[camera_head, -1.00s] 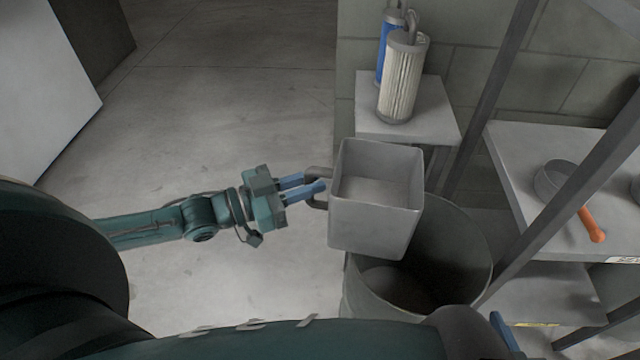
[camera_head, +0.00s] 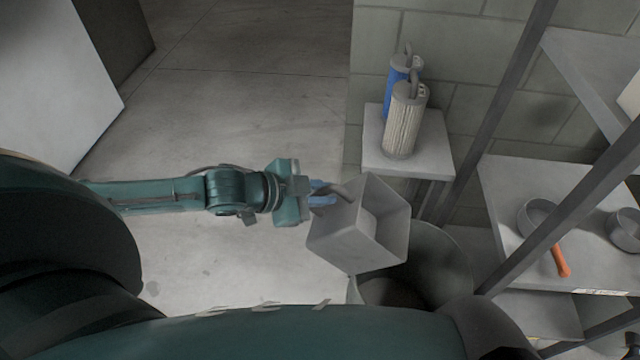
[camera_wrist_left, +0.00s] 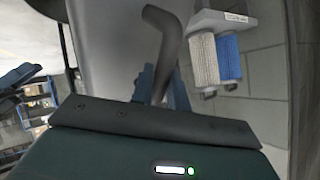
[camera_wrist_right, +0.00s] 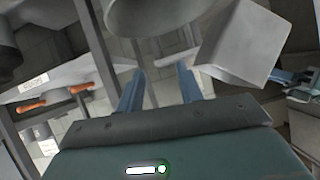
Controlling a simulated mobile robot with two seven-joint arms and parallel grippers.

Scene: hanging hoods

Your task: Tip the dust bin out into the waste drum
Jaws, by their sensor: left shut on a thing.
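The dust bin (camera_head: 335,238) is a grey square-sided bin with a side handle. My left gripper (camera_head: 322,196) is shut on that handle; the left wrist view shows the handle (camera_wrist_left: 166,45) between its fingers. The bin is tilted, its open mouth turned to the right, above the left part of the waste drum (camera_head: 440,262). I see no dust in the visible part of its inside. The drum is a round, open grey drum, partly hidden by the bin and my arm. My right gripper (camera_wrist_right: 160,88) is open and empty, with the drum (camera_wrist_right: 155,14) and bin (camera_wrist_right: 240,42) ahead of it.
A small stand (camera_head: 425,158) behind the drum holds a white pleated filter (camera_head: 405,122) and a blue one (camera_head: 393,98). A slanted grey post (camera_head: 505,95) rises right of the drum, before a shelf (camera_head: 500,195) with an orange-handled pan (camera_head: 560,261). Open floor lies left.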

